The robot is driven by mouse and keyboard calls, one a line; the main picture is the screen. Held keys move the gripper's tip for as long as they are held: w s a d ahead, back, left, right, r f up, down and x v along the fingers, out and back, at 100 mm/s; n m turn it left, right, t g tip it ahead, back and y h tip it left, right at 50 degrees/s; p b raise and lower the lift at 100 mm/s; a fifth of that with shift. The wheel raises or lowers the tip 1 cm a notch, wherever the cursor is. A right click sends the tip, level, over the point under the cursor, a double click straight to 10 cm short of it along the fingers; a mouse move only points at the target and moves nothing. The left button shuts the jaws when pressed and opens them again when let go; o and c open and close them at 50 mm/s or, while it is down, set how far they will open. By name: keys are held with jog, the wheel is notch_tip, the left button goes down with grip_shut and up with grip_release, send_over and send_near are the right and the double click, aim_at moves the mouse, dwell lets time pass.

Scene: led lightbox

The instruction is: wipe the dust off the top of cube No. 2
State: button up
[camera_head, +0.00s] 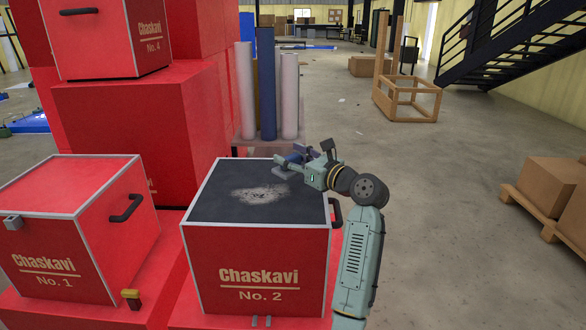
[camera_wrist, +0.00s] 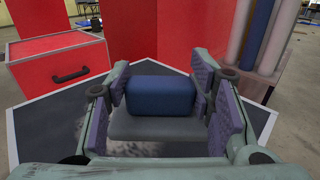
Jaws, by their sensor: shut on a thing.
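Cube No. 2 (camera_head: 257,267) is a red box with a white-edged dark top, standing on a red block in the head view. A pale dust patch (camera_head: 261,194) lies around the middle of its top. My gripper (camera_head: 293,160) is over the back right part of the top. In the wrist view my gripper (camera_wrist: 162,105) is shut on a blue block with a grey base (camera_wrist: 160,92), which looks like a wiping tool. Whether its underside touches the top cannot be told. Some dust (camera_wrist: 92,140) shows at the left of the gripper in the wrist view.
Cube No. 1 (camera_head: 66,250) stands to the left, and cube No. 4 (camera_head: 110,40) is higher up on stacked red blocks. Upright rolls (camera_head: 266,85) stand close behind cube No. 2. A black handle (camera_head: 336,213) sticks out on its right side. Open floor lies to the right.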

jog(key=shift+r, duration=1.05)
jog(key=shift+f, duration=0.1)
